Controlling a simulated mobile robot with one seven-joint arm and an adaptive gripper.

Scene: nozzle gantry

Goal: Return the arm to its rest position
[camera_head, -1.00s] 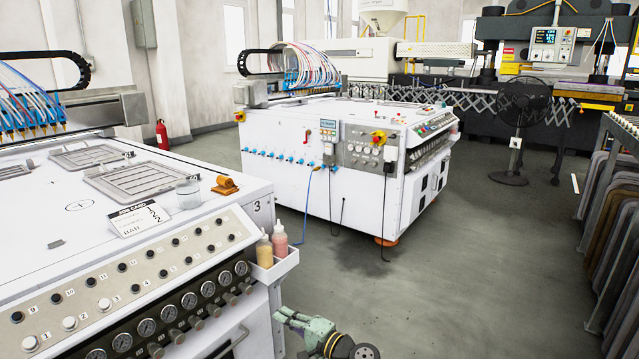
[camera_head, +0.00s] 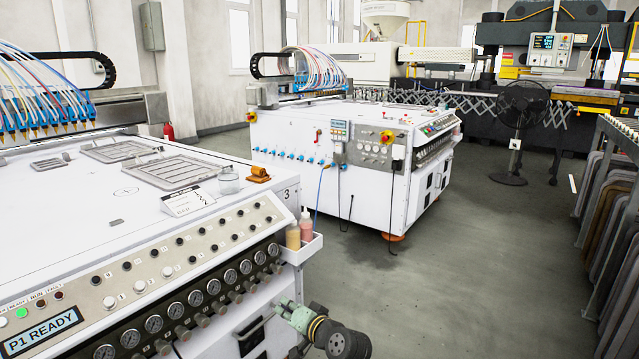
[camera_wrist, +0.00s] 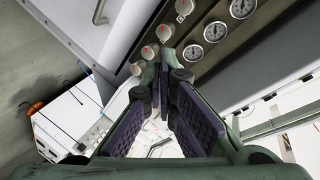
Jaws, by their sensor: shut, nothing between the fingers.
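My gripper (camera_head: 283,304) shows at the bottom of the head view, green with a dark round wrist joint behind it. It is low beside the right end of the near white machine (camera_head: 190,222). In the wrist view my gripper (camera_wrist: 163,76) has its dark-padded fingers drawn together at the tips, with nothing held. Gauges (camera_wrist: 215,32) and knobs of a machine's front panel lie beyond the fingertips. Whether the fingers touch the panel cannot be told. Most of my arm is outside the head view.
A small holder (camera_head: 301,251) with two sauce-like bottles juts from the near machine's corner, just above my gripper. A second white machine (camera_head: 350,165) stands behind. Floor (camera_head: 450,270) to the right is clear.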

